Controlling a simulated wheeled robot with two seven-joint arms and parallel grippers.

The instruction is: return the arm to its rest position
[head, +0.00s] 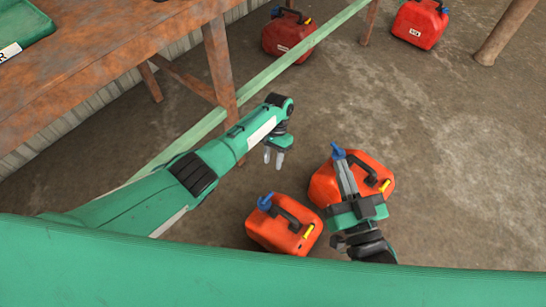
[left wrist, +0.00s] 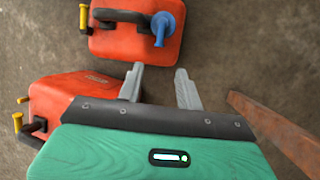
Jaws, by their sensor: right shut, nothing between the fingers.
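My left arm reaches in from the left in the head view, and its gripper (head: 274,158) hangs over the floor beside the table leg. Its two grey fingers are apart with nothing between them, as the left wrist view also shows (left wrist: 160,86). My right gripper (head: 345,172) is shut and empty. It overlaps a red jerrycan (head: 325,187) in the picture, its fingertips by that can's blue spout (head: 338,152); I cannot tell whether they touch.
Another red jerrycan (head: 268,238) stands in front, between the arms. Two cans show in the left wrist view (left wrist: 112,42) (left wrist: 75,88). More stand farther back (head: 284,40) (head: 418,26). A rusty table (head: 100,50) with a green rail (head: 300,60) is at left. Floor at right is clear.

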